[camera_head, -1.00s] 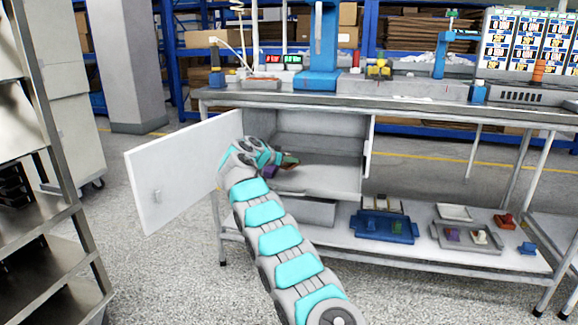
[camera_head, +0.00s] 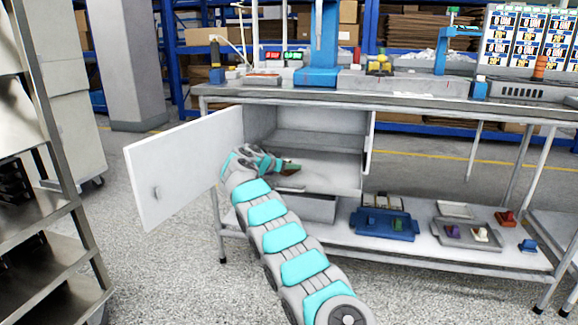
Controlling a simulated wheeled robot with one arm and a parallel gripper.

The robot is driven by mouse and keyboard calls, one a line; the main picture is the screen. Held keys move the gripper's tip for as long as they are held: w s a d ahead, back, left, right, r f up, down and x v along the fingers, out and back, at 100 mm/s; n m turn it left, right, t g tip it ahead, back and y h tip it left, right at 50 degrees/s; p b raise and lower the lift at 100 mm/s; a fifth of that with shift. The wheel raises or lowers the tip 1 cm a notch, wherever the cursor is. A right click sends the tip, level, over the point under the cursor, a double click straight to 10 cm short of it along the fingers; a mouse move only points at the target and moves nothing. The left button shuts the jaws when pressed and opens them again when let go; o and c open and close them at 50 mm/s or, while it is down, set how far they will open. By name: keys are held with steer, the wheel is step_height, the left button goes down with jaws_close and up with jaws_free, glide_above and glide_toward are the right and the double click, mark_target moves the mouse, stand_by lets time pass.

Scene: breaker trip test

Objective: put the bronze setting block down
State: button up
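My gripper (camera_head: 286,168) is at the open cabinet under the bench, low over its floor. A small brown piece (camera_head: 289,172), which may be the bronze setting block, shows at the gripper's tip with a green patch beside it. It is too small to tell whether the fingers are closed on it or whether it touches the floor. The cabinet (camera_head: 325,180) has a shelf inside, and its white door (camera_head: 185,165) is swung open to the left.
A blue tray (camera_head: 384,232) and a grey tray (camera_head: 480,243) with small coloured blocks stand on the lower shelf (camera_head: 440,262). A red block (camera_head: 506,219) and a blue block (camera_head: 528,246) lie nearby. A metal rack (camera_head: 55,150) stands at left.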

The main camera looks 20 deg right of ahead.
steer(key=shift+r, duration=0.2)
steer(key=b+v, duration=0.1)
steer(key=v, duration=1.1)
